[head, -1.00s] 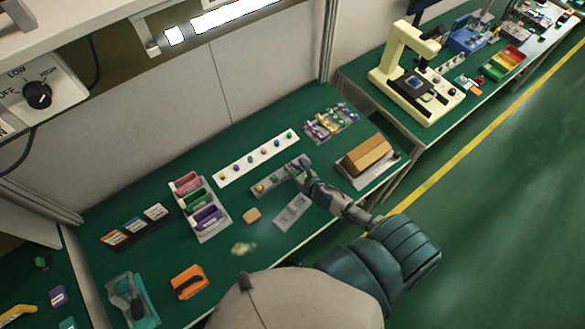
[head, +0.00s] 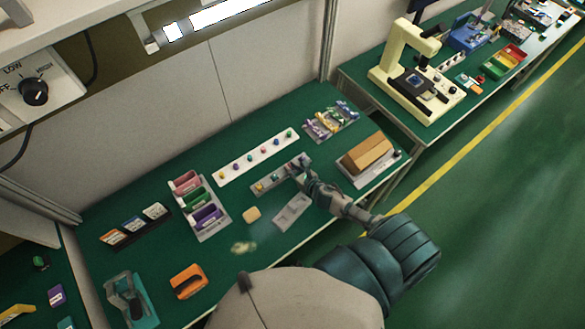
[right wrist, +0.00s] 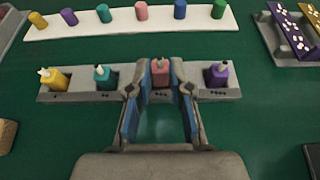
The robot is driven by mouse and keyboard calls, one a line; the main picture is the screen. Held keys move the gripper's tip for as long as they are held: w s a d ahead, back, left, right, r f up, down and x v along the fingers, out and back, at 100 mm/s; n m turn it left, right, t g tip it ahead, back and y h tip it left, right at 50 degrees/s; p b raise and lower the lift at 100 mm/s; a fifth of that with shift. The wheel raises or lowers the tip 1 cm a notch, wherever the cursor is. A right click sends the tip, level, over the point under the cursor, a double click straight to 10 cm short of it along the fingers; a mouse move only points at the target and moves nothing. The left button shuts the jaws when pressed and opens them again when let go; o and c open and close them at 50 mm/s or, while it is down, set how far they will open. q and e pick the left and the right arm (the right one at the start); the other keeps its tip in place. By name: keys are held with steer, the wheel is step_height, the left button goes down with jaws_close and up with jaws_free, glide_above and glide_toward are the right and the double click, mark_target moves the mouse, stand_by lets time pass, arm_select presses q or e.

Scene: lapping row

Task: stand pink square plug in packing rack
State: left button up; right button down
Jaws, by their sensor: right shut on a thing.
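The pink square plug (right wrist: 160,78) is upright between the two fingers of my right gripper (right wrist: 160,84), which is shut on it. The plug is in line with the third position of a grey rack (right wrist: 82,96), between a teal plug (right wrist: 104,77) and a purple plug (right wrist: 217,75). A yellow plug (right wrist: 55,79) stands at the rack's left end. I cannot tell whether the pink plug rests fully in its slot. In the head view my right gripper (head: 298,169) reaches over the right part of the rack (head: 259,188), hiding the plug. My left gripper is not in view.
A white strip with several coloured round pegs (head: 230,174) lies behind the rack. A flat grey tray (head: 291,212) lies in front. A tray of small parts (head: 320,131) and a brown block (head: 367,153) are to the right. Coloured bins (head: 205,214) stand left.

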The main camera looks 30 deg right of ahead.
steer(key=shift+f+b, duration=0.3)
steer(key=shift+f, duration=0.15)
steer(key=c, duration=1)
jaws_free()
steer(key=v, duration=1.2)
